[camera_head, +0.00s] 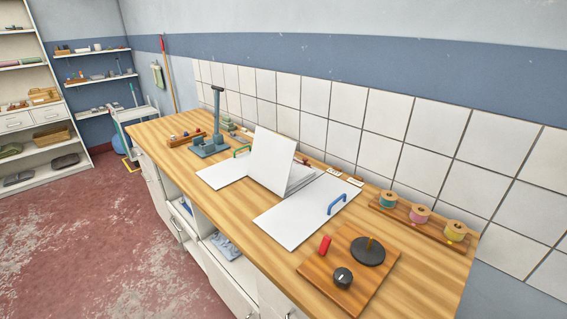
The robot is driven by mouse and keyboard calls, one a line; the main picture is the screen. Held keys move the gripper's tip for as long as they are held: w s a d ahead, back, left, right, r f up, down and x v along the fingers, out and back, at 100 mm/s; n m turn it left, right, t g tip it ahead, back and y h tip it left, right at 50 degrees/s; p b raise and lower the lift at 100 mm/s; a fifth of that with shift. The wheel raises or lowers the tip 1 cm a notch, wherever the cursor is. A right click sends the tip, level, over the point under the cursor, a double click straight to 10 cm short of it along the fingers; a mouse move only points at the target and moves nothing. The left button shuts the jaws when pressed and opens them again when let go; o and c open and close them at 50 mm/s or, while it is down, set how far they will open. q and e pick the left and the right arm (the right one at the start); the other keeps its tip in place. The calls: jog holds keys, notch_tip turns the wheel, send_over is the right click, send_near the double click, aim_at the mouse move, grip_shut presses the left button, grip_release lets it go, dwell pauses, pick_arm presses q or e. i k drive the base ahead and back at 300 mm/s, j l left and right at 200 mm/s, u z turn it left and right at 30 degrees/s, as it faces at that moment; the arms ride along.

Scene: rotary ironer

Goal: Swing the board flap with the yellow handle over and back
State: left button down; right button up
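A white folding board lies on the wooden workbench. Its left panel (222,172) lies flat, with a green handle (242,151) near its back edge. Its right panel (301,217) lies flat, with a blue handle (337,204). Between them a white flap (271,159) stands up steeply, tilted, with its plain face toward me. Behind its right side a white surface (301,178) partly shows. I see no yellow handle; the far side of the raised flap is hidden. Neither of my grippers is in view.
A wooden base (322,272) with a black disc, dark knob and red grip sits at the front right. A rack of thread spools (419,217) stands behind it. A blue-grey press stand (213,138) is left of the board. A tiled wall (377,137) backs the workbench (436,279).

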aim_at(272, 157)
jog(key=i+j+z, duration=0.1)
jog(key=j, duration=0.3)
jog(key=i+j+z, duration=0.1)
jog(key=j, duration=0.3)
jog(key=i+j+z, duration=0.1)
jog(key=j, duration=0.3)
jog(key=i+j+z, duration=0.1)
jog(key=i+j, duration=0.15)
jog(key=j, duration=0.15)
jog(key=j+z, duration=0.1)
jog(key=j, duration=0.3)
jog(key=i+j, duration=0.05)
